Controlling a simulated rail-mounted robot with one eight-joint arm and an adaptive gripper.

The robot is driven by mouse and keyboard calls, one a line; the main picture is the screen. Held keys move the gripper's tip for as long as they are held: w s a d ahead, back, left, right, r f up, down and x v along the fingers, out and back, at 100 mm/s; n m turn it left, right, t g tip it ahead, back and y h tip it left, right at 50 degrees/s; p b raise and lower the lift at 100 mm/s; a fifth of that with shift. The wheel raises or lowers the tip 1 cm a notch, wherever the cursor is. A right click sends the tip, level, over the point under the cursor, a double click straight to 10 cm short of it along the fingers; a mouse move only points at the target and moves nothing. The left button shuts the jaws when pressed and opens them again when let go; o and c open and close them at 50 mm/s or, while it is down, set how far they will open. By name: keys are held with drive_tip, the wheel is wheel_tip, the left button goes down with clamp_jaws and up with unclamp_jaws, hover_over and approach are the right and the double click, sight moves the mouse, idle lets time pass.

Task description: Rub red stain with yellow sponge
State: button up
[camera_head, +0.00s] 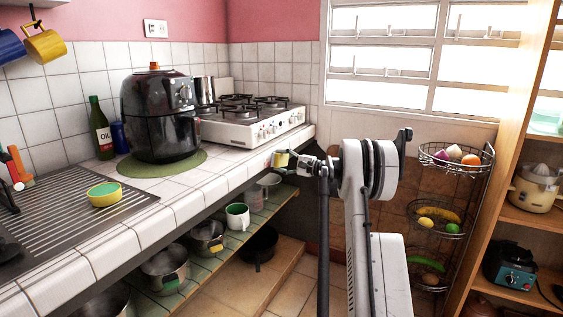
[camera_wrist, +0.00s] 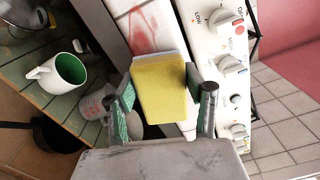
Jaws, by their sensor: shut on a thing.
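A yellow sponge (camera_wrist: 160,90) is held between the two fingers of my gripper (camera_wrist: 166,92), and its far edge is pale. In the head view my gripper (camera_head: 297,163) is at the counter's front edge, near the stove, and the yellow sponge (camera_head: 281,158) shows at its tip. The red stain (camera_wrist: 142,30) is a smear on the white tiles of the counter, just beyond the sponge in the wrist view. Whether the sponge touches the tile cannot be told. I cannot make out the stain in the head view.
The white stove (camera_head: 252,122), with knobs (camera_wrist: 228,64), is close beside the gripper. A black air fryer (camera_head: 160,115) stands on a green mat. Below the counter, a shelf (camera_head: 215,262) holds several pots and a white mug (camera_head: 237,217). A wire basket rack (camera_head: 440,225) stands at right.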

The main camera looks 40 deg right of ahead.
sight(260, 168)
drive_tip(key=shift+s+a+b, duration=0.15)
drive_tip(key=shift+s+a, duration=0.45)
drive_tip(key=shift+a, duration=1.05)
drive_tip(key=shift+s+a+b, duration=0.2)
drive_tip(key=shift+s+a, duration=0.45)
drive_tip(key=shift+a, duration=0.95)
drive_tip(key=shift+s+a+b, duration=0.15)
drive_tip(key=shift+s+a, duration=0.45)
drive_tip(key=shift+a, duration=1.05)
drive_tip(key=v, duration=0.6)
drive_tip(key=shift+s, duration=0.15)
drive_tip(key=v, duration=0.2)
drive_tip(key=shift+s+d+b, duration=0.2)
drive_tip(key=shift+s+b, duration=0.15)
drive_tip(key=shift+w, duration=0.15)
drive_tip(key=shift+x, duration=3.5)
